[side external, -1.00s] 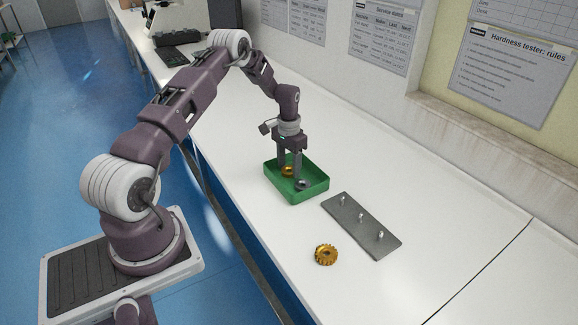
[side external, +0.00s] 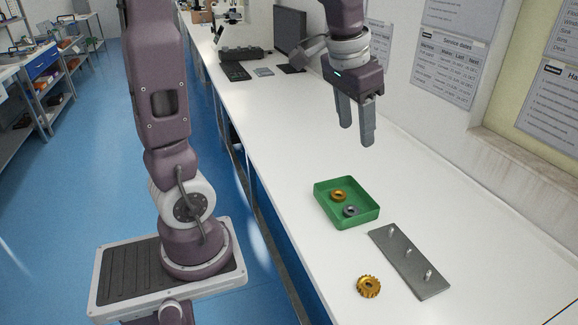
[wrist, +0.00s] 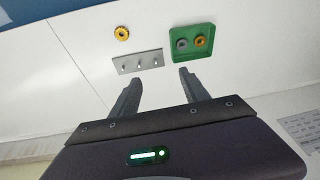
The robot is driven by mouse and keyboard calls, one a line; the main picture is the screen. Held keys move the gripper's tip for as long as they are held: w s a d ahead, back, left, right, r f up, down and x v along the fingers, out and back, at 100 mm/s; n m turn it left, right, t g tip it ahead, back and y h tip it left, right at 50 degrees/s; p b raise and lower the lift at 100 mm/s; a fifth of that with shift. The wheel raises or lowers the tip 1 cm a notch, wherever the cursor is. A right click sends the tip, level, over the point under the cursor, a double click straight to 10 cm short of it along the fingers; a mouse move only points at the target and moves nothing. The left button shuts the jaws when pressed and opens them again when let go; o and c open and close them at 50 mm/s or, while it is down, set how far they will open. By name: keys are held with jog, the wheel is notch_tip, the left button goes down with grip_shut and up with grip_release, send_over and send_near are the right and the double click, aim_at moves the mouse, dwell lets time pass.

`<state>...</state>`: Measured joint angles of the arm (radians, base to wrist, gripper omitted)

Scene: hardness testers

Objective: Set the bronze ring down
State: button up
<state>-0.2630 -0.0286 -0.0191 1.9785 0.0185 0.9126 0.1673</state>
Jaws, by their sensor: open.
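The bronze ring (side external: 338,196) lies in the green tray (side external: 371,216) beside a grey ring (side external: 351,211). In the wrist view the bronze ring (wrist: 201,41) and the grey ring (wrist: 182,43) lie side by side in the tray (wrist: 190,58). My gripper (side external: 357,137) is open and empty, well above the bench and above and behind the tray in the side view. Its two fingers also show apart in the wrist view (wrist: 158,78), with nothing between them.
A golden toothed gear (side external: 369,286) lies on the white bench, left of a grey plate (side external: 418,272) with three upright pegs, all bare. A monitor (side external: 290,37) and a keyboard stand further back. The bench around the tray is mostly clear.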

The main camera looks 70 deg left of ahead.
jog(key=s+d+t, duration=0.1)
jog(key=s+d, duration=0.3)
jog(key=s, duration=0.4)
jog(key=s+d+t+h, duration=0.1)
jog(key=s+d, duration=0.3)
jog(key=s, duration=0.5)
jog(key=shift+s+f+m+t, duration=0.2)
jog(key=shift+f+m+t, duration=0.1)
jog(key=shift+m, duration=0.1)
